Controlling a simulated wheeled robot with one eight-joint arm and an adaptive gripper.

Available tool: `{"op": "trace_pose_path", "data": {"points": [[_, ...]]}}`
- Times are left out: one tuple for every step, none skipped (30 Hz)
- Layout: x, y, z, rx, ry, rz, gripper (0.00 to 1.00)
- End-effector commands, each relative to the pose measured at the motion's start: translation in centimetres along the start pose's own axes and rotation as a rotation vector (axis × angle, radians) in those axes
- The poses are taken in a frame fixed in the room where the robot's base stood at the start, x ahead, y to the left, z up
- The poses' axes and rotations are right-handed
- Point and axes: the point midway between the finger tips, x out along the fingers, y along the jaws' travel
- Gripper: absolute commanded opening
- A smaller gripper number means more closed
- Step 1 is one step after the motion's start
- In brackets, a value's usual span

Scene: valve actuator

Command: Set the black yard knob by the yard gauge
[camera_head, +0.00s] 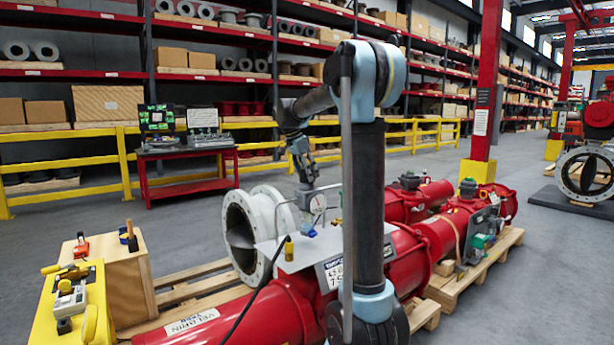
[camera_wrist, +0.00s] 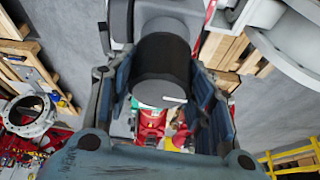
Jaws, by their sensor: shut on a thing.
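The black knob (camera_wrist: 163,68) fills the middle of the wrist view, a thick dark cylinder with a short white mark near its lower edge. My gripper (camera_wrist: 162,85) is shut on it, with a finger on either side. In the head view my gripper (camera_head: 306,188) points down just above a pale plate on the red actuator, and the knob cannot be made out there. A round white-faced gauge (camera_head: 318,204) stands right beside my gripper in the head view. The knob's pointer setting and the gauge reading are too small to tell.
The red actuator (camera_head: 262,312) lies on pallets, with a large pale valve flange (camera_head: 262,232) behind it. A wooden box (camera_head: 115,283) and a yellow stand (camera_head: 62,312) with small controls are at the left.

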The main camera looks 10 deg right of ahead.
Motion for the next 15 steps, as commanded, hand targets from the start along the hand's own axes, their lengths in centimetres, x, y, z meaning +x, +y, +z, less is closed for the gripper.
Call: {"op": "trace_pose_path", "data": {"points": [[-0.04,-0.2,0.09,0.017,-0.001,0.005,0.24],[-0.04,-0.19,0.09,0.028,-0.002,0.009,0.24],[-0.05,-0.2,0.1,0.04,-0.002,0.014,0.24],[-0.05,-0.2,0.1,0.049,-0.002,0.017,0.24],[-0.05,-0.2,0.1,0.056,-0.002,0.02,0.24],[-0.05,-0.21,0.1,0.063,-0.002,0.023,0.24],[-0.05,-0.2,0.11,0.069,-0.002,0.025,0.24],[-0.05,-0.2,0.11,0.074,-0.002,0.027,0.24],[-0.06,-0.19,0.11,0.079,-0.002,0.029,0.24],[-0.06,-0.19,0.12,0.081,-0.002,0.03,0.24],[-0.06,-0.19,0.12,0.083,-0.002,0.031,0.24],[-0.06,-0.19,0.12,0.085,-0.002,0.032,0.24],[-0.06,-0.19,0.12,0.086,-0.002,0.032,0.24],[-0.06,-0.19,0.12,0.087,-0.002,0.033,0.24],[-0.06,-0.19,0.13,0.087,-0.002,0.033,0.24]]}}
